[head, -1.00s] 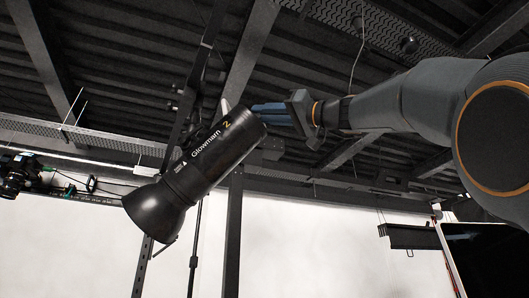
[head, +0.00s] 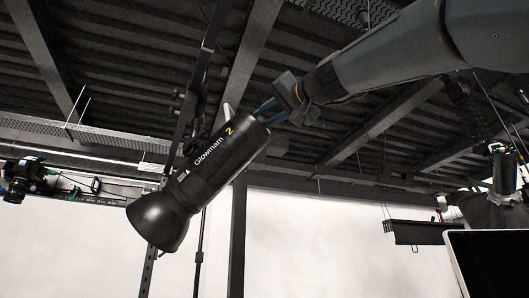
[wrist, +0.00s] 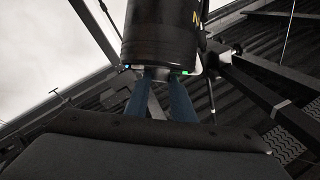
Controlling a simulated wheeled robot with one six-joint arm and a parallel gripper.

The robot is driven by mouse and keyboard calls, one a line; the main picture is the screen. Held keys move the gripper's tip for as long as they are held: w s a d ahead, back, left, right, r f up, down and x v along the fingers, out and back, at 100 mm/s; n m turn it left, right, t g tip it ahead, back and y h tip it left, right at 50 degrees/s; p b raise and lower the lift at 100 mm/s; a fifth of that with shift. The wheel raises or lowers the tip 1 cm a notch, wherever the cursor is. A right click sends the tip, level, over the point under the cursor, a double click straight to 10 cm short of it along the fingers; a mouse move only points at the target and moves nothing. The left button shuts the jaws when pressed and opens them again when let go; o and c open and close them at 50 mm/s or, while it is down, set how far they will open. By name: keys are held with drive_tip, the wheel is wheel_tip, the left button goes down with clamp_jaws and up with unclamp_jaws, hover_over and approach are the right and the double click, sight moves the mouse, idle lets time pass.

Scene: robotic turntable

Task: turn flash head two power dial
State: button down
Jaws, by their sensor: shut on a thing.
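Flash head two (head: 208,172) is a black cylinder with a flared front, marked "Glowmam 2". It hangs tilted, its flared end down to the left and its rear end up to the right. My gripper (head: 268,113) is at that rear end with its blue fingers. In the wrist view the rear of the flash head (wrist: 160,35) fills the top middle. A small grey power dial (wrist: 157,74) shows between the two fingertips, which are shut on it. Small blue and green lights glow beside it. The dial is hidden in the head view.
A dark upright pole (head: 236,235) stands just behind the flash head. Ceiling beams (head: 255,50) run overhead. A camera (head: 22,180) is at the far left. A black screen (head: 490,262) and another dark lamp-like device (head: 503,172) are at the right.

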idle(0.3)
drive_tip(key=c, duration=1.5)
unclamp_jaws()
drive_tip(key=shift+s, duration=0.1)
drive_tip(key=shift+b+v, duration=2.6)
drive_tip(key=shift+v, duration=1.25)
